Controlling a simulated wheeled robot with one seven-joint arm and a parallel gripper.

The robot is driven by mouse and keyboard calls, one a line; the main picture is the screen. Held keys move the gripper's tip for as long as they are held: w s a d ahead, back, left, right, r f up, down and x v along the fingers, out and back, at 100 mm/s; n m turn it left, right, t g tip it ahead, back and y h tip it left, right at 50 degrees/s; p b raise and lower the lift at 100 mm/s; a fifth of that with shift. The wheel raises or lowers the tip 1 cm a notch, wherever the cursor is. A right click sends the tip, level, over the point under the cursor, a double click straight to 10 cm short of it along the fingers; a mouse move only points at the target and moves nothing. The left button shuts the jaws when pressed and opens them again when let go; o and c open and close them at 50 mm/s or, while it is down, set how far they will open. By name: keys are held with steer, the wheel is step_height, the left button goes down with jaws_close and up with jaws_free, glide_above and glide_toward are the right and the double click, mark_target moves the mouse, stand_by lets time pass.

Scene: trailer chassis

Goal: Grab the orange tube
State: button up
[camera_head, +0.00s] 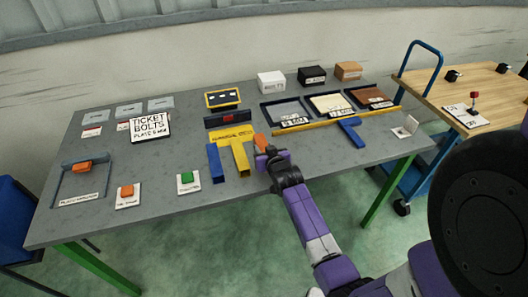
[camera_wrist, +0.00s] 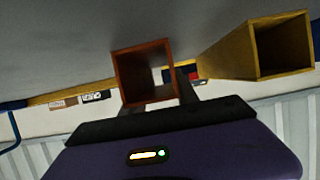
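The orange tube (camera_head: 260,143) is a square hollow tube at the near middle of the grey workbench, just right of a yellow tube (camera_head: 241,158). My gripper (camera_head: 267,153) is at its near end. In the wrist view the orange tube (camera_wrist: 145,72) shows its open square end close to my gripper's dark fingers (camera_wrist: 168,92). One finger shows along its right side. The other is partly hidden by the tube, so I cannot tell whether they press on it. The yellow tube's open end (camera_wrist: 285,50) is to the right.
A short blue tube (camera_head: 216,163) lies left of the yellow one. A long yellow bar (camera_head: 340,121) and a blue bar (camera_head: 351,133) lie right of my gripper. Trays (camera_head: 287,112) are behind. Green (camera_head: 188,181) and orange (camera_head: 127,195) buttons are at the front left.

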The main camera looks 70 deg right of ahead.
jaws_close()
steer(key=shift+r, duration=0.1)
